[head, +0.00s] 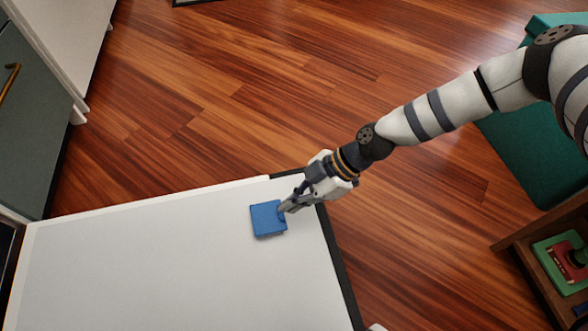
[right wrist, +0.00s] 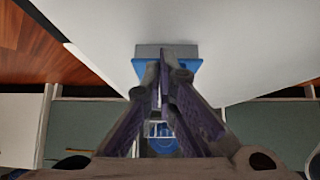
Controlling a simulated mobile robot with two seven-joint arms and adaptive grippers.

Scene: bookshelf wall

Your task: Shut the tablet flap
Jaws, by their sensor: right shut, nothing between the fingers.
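A wide white panel (head: 150,255), which appears to be the tablet flap, fills the lower left of the head view. It also fills the upper middle of the right wrist view (right wrist: 230,25). A blue square piece (head: 266,219) shows on its face near the far right corner. My right gripper (head: 284,209) is shut and empty, its fingertips at the blue piece's right edge. In the right wrist view the fingertips (right wrist: 161,75) overlap the blue piece (right wrist: 190,66); whether they touch it is unclear. My left gripper is out of view.
A dark green cabinet front (head: 22,125) with a brass handle stands at the left. A teal item (head: 535,150) and a wooden shelf (head: 530,265) with colourful objects are at the right. Bare wood floor (head: 270,80) lies beyond the panel.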

